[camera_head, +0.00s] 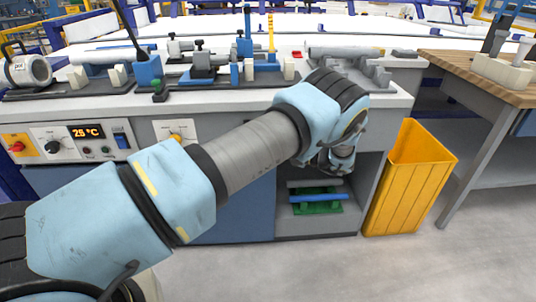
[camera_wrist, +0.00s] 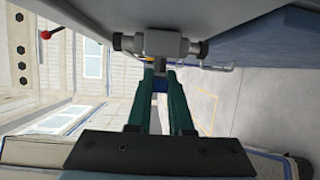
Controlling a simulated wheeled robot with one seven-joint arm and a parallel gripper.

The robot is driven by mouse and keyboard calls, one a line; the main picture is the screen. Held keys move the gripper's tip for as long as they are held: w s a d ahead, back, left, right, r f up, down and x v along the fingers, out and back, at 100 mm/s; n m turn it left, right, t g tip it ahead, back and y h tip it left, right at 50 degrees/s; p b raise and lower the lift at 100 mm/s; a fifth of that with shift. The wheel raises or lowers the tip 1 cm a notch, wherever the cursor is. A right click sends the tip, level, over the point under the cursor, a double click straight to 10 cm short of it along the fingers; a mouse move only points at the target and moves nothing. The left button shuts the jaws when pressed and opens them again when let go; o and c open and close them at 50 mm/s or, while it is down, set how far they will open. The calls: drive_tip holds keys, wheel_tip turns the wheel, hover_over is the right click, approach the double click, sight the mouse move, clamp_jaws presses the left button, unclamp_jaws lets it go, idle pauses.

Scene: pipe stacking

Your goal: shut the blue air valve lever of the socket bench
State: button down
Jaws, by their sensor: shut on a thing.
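My gripper (camera_wrist: 160,84) shows in the wrist view with its two green fingers reaching up to a grey metal valve (camera_wrist: 162,45) under the edge of the bench. The fingers are shut on a small blue piece, the blue lever (camera_wrist: 160,87), just below the valve body. Most of the lever is hidden between the fingers, so its exact angle cannot be told. In the head view my arm reaches over the front of the socket bench (camera_head: 225,103), and the fingers, the valve and the lever are hidden behind my wrist.
A yellow bin (camera_head: 409,180) stands on the floor right of the bench. A wooden table (camera_head: 480,75) is farther right. An open shelf below the bench holds a green tray (camera_head: 318,208). The bench top carries several clamps and pipes. The floor in front is clear.

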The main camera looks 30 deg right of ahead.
drive_tip(key=shift+f+t+b, duration=0.2)
drive_tip(key=shift+t+b, duration=0.2)
drive_tip(key=c, duration=0.8)
unclamp_jaws()
drive_tip(key=shift+y, duration=0.3)
drive_tip(key=shift+d, duration=0.1)
drive_tip(key=shift+b+v, duration=1.2)
drive_tip(key=shift+v, duration=4.1)
drive_tip(key=shift+r, duration=0.1)
